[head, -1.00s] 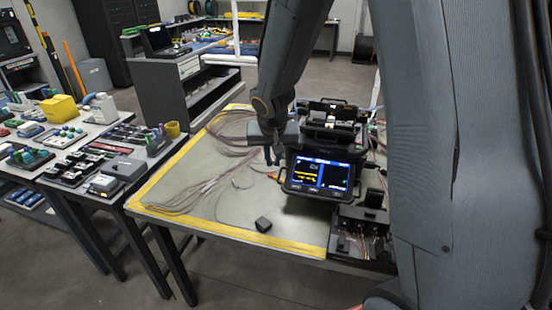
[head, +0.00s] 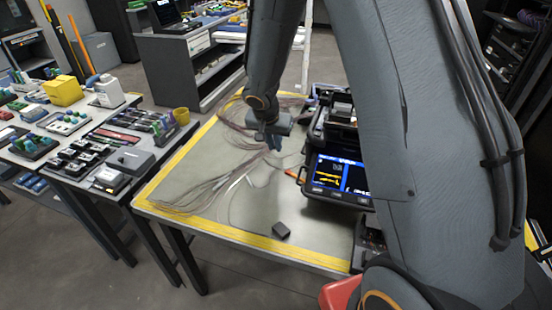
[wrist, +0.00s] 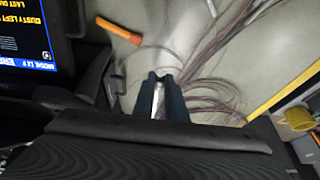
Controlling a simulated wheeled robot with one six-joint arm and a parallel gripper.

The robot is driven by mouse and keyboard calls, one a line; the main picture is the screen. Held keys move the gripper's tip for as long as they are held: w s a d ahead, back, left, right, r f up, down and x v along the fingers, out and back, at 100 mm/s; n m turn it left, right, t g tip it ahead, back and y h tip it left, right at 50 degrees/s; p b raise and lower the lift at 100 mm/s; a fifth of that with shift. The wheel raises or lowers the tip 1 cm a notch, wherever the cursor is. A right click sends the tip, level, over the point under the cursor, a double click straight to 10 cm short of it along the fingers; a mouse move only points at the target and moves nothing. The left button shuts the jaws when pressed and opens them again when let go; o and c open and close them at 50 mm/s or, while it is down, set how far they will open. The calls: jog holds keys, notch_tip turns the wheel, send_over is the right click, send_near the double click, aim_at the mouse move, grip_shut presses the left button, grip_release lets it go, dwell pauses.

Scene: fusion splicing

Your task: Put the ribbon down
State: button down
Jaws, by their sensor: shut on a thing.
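My gripper (head: 272,142) is above the grey work mat, left of the splicer. Its two fingers also show close together in the wrist view (wrist: 164,77), shut on a thin pale ribbon (wrist: 157,98) that shows between them. Ribbon fibres (head: 190,193) fan out in brown and pale strands over the grey mat (head: 245,215) with its yellow border. In the wrist view more strands (wrist: 205,50) lie beneath and beyond the fingertips. The far end of the held ribbon is hard to make out.
The splicer (head: 335,180) with its lit screen stands right of my gripper. An orange-handled tool (wrist: 118,31) lies near the splicer. The mat's front middle is mostly clear. A side table (head: 75,165) with tools stands left.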

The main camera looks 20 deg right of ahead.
aim_at(276, 166)
jog(key=shift+a+f, duration=0.1)
jog(key=shift+f, duration=3.3)
jog(key=shift+f+b, duration=0.15)
jog(key=shift+b, duration=0.25)
jog(key=c, duration=1.8)
grip_release()
jog(key=shift+p, duration=0.3)
jog(key=shift+a+r, duration=0.1)
jog(key=shift+r, duration=0.45)
jog(key=b+v, duration=0.1)
jog(key=v, duration=0.9)
jog(key=s+d+r+n+g+y, duration=0.1)
jog(key=s+r+n, duration=0.1)
jog(key=s, duration=0.9)
jog(key=s+d+r+n+g+y, duration=0.1)
jog(key=s+n, duration=0.3)
jog(key=s, duration=0.7)
jog(key=shift+s+d+r+n+g, duration=0.3)
jog(key=shift+d+r+n, duration=0.15)
jog(key=shift+r, duration=0.15)
